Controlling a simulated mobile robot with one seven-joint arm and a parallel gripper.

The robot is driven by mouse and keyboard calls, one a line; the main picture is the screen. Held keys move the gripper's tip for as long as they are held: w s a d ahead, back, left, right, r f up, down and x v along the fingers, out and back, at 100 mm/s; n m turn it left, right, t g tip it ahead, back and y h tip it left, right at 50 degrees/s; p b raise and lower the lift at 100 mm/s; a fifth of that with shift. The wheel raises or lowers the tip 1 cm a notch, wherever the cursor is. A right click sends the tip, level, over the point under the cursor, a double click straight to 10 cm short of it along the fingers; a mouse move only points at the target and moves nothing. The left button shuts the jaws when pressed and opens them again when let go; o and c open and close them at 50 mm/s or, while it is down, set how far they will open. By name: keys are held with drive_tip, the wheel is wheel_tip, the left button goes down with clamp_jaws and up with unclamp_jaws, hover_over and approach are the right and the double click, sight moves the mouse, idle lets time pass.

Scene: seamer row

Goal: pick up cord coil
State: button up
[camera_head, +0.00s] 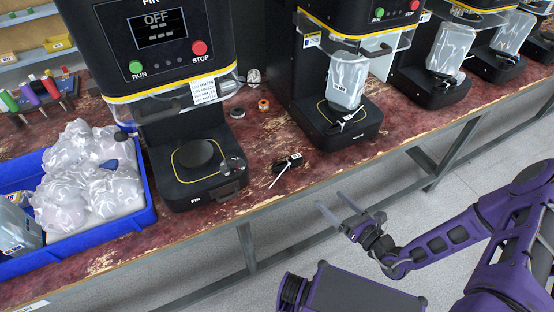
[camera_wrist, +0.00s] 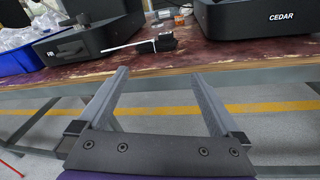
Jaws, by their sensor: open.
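A small black cord coil (camera_head: 283,168) with a white label and a thin white strip sticking out lies on the worn red bench top (camera_head: 240,212), between two black machines. In the wrist view the coil (camera_wrist: 163,42) lies beyond the bench edge, with its white strip pointing left. My gripper (camera_head: 332,202) is open and empty, out in front of the bench edge, to the right of and nearer than the coil. In the wrist view its two fingers (camera_wrist: 161,74) stand wide apart, pointing at the bench, with the coil ahead and roughly centred between them.
A machine marked OFF (camera_head: 200,170) stands left of the coil, another machine (camera_head: 350,125) right of it. An orange-and-white ring (camera_head: 263,105) and other small parts lie behind. A blue bin (camera_head: 145,218) with clear bags is at left. Floor before the bench is open.

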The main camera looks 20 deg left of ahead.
drive_tip(key=w+m+t, duration=0.1)
approach(300, 162)
drive_tip(key=shift+h, duration=0.3)
drive_tip(key=x, duration=0.4)
drive_tip(key=shift+a+f, duration=0.1)
drive_tip(key=shift+a, duration=0.25)
drive_tip(key=shift+r+x, duration=0.2)
drive_tip(key=shift+x, duration=2.55)
drive_tip(key=shift+d+r, duration=0.1)
drive_tip(key=c, duration=1.5)
